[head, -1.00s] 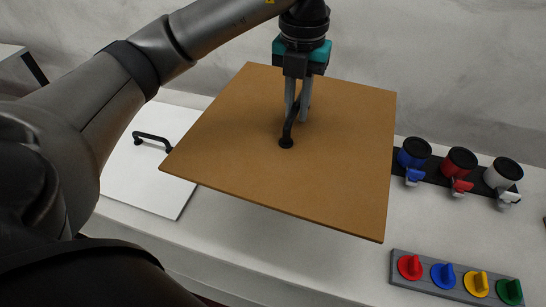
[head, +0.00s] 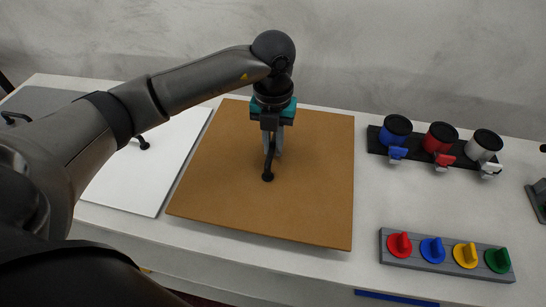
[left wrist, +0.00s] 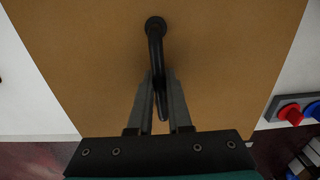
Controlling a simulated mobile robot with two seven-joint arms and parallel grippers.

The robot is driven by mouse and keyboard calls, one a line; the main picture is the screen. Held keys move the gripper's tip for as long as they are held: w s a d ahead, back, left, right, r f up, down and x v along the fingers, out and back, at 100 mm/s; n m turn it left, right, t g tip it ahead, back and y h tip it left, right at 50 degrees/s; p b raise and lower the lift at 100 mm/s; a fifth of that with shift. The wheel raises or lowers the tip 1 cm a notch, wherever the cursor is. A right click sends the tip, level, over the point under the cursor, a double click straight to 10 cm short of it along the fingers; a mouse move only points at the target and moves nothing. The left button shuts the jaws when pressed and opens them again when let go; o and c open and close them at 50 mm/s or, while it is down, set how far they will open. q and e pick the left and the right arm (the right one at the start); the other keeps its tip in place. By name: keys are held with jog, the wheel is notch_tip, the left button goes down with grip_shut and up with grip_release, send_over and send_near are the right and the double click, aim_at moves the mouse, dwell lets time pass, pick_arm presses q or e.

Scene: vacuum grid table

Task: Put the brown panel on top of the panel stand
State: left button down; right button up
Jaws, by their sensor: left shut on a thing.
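The brown panel (head: 225,190) is a wide flat square board with a black bar handle (left wrist: 154,45) on its upper face. My left gripper (head: 271,152) is shut on this handle, and its fingers straddle the bar in the left wrist view (left wrist: 160,98). The panel is roughly level, low over the white table beside the white panel. I cannot tell whether it touches what is beneath it. No panel stand can be made out; the brown panel hides the area under it. My right gripper is not in view.
A white panel (head: 135,185) with a black handle lies to the left, and a grey panel (head: 45,100) beyond it. Blue, red and white mugs (head: 441,138) stand on a black base at right. A grey bar with several coloured knobs (head: 432,250) lies in front of them.

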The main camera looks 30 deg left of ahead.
aim_at(273, 143)
pick_arm(q)
jog(key=shift+w+f+b, duration=0.1)
jog(key=shift+f+b, duration=0.25)
jog(key=shift+f, duration=1.7)
jog(key=shift+f, duration=0.1)
jog(key=c, duration=0.8)
grip_release()
jog(key=shift+c, duration=0.2)
notch_tip(273, 143, up, 12)
jog(key=shift+r+p, duration=0.1)
jog(key=shift+p, duration=0.75)
